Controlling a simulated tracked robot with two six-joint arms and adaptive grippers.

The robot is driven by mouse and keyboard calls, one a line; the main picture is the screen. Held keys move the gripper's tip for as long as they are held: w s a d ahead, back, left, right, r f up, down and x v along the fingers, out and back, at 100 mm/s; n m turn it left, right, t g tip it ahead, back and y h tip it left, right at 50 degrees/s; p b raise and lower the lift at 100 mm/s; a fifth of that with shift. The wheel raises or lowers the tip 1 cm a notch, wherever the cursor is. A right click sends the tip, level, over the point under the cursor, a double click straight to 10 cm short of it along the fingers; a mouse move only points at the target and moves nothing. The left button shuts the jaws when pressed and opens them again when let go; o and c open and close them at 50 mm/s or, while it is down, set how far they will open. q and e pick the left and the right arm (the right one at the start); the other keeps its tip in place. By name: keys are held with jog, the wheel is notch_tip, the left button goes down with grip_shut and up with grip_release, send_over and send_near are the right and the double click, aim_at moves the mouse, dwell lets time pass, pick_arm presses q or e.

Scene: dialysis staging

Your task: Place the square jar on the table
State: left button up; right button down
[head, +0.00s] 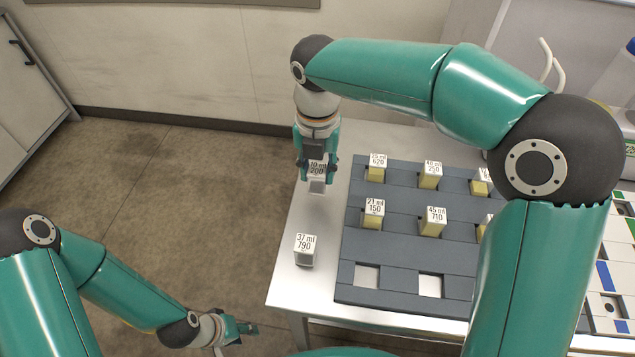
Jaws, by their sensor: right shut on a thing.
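My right gripper (317,166) reaches down over the left part of the metal table (325,222). It is shut on a small square jar (317,184) with a white label that seems to read 10 ml 200. The fingers partly hide the jar, and I cannot tell whether its base touches the table. A second square jar (304,257), labelled 37 ml 790, stands upright on the table nearer to me. My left gripper (243,334) is low at the bottom, left of the table and apart from the jars; its finger opening is unclear.
A grey-blue rack (390,240) to the right holds several yellowish labelled jars, with two empty white-bottomed slots in its near row. My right arm hides part of the rack. A tray with coloured blocks (612,275) lies at the far right. Bare table runs along the rack's left side.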

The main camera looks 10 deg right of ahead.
aim_at(317, 184)
jog(key=shift+f, duration=2.1)
jog(key=c, duration=0.7)
grip_release()
jog(key=shift+c, duration=0.2)
notch_tip(317, 184, up, 12)
jog(key=shift+r+p, duration=0.1)
jog(key=shift+p, duration=0.45)
